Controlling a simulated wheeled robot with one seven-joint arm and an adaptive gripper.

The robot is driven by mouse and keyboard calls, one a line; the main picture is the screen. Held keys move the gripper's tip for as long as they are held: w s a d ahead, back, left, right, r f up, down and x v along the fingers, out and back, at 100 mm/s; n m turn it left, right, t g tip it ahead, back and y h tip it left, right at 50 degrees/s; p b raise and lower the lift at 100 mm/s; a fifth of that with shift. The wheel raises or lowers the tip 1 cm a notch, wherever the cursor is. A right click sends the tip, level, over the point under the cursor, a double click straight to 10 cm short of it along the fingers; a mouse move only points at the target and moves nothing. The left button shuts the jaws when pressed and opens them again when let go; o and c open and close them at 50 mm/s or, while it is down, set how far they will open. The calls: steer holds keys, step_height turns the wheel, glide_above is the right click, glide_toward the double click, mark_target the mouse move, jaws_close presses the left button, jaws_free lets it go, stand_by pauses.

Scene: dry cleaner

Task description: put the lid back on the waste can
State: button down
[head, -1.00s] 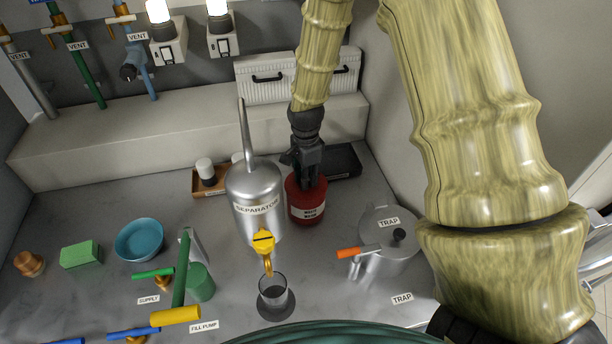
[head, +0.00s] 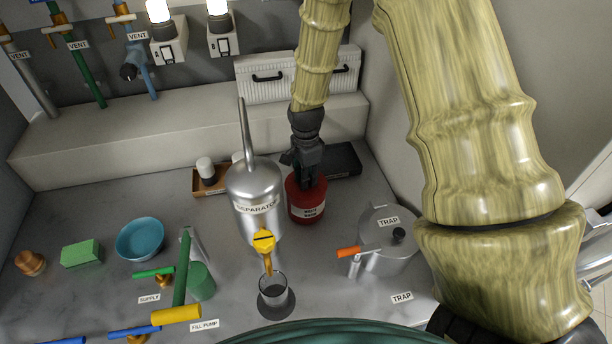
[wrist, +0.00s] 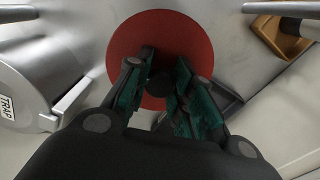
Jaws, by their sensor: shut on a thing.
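The red waste can (head: 306,209) stands on the grey counter, just right of the silver separator. Its white label faces the front. My gripper (head: 309,181) points down onto the top of the can. In the wrist view my gripper (wrist: 160,90) is shut on a small dark knob at the middle of a round red lid (wrist: 190,45). The lid covers the can's outline from above. I cannot tell whether the lid is fully seated, since the fingers hide part of the top.
The silver separator (head: 254,190) with its tall spout stands close on the left. A silver trap pot (head: 388,262) with an orange handle is to the right. A black tray (head: 343,161) lies behind. A glass cup (head: 273,291) stands in front.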

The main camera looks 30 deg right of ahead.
stand_by(0.9)
steer(key=c, duration=0.7)
jaws_free()
steer(key=shift+r, duration=0.1)
steer(key=shift+r+p, duration=2.85)
steer(key=shift+r, duration=0.55)
jaws_close()
